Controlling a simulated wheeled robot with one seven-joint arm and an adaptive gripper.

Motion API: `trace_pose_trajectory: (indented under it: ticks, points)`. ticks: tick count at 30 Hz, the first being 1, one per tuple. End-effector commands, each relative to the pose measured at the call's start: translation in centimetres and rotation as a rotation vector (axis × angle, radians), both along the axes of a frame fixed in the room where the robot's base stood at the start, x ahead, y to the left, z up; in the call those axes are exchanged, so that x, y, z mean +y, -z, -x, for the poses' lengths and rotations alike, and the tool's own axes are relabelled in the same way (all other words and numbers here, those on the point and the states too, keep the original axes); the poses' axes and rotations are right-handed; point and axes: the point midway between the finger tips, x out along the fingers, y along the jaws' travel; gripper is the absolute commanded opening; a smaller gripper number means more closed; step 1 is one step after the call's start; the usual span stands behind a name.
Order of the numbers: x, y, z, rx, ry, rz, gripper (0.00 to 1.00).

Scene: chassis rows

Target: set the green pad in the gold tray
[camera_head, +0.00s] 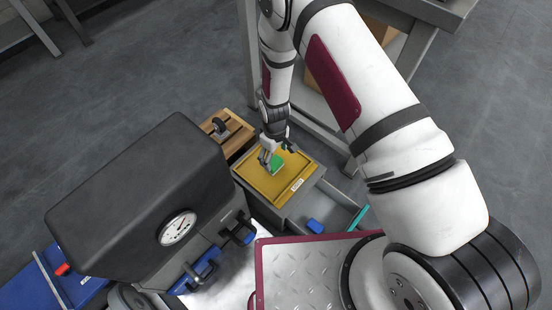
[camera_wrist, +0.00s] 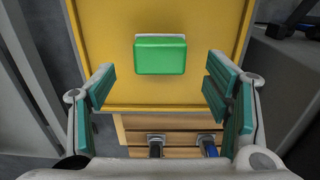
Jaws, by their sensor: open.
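The green pad (camera_wrist: 160,57) lies on the flat floor of the gold tray (camera_wrist: 110,30), inside its rim, in the wrist view. In the head view the green pad (camera_head: 276,163) shows beside my fingers, on the gold tray (camera_head: 295,171). My gripper (camera_wrist: 160,95) is open, with its teal finger pads wide apart on either side and nothing between them. The pad lies a little beyond the fingertips in the wrist view. In the head view my gripper (camera_head: 270,158) is over the tray, and its fingers hide part of the tray.
A grey bin with a blue block (camera_head: 315,226) is beside the tray. A wooden rack (camera_head: 226,128) stands behind. A dark grey case with a gauge (camera_head: 178,228) is at the left. A grey table (camera_head: 408,45) stands at the back right.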

Motion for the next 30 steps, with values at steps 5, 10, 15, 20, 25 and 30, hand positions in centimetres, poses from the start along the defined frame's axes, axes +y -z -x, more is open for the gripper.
trace_pose_trajectory:
  ticks: [5, 10, 15, 20, 25, 30]
  points:
    - [0.0, -3.9, 0.0, -0.001, -0.001, 0.000, 0.71]
    - [0.0, -5.8, 0.0, 0.001, -0.001, 0.001, 0.71]
    - [0.0, -6.5, 0.0, 0.001, -0.001, 0.001, 0.71]
    - [0.0, -6.5, 0.0, 0.001, -0.001, 0.001, 0.71]
    - [-0.2, -8.3, -0.5, -0.004, 0.017, -0.001, 0.71]
    - [-1.4, -15.5, -1.4, -0.010, 0.090, -0.007, 0.71]
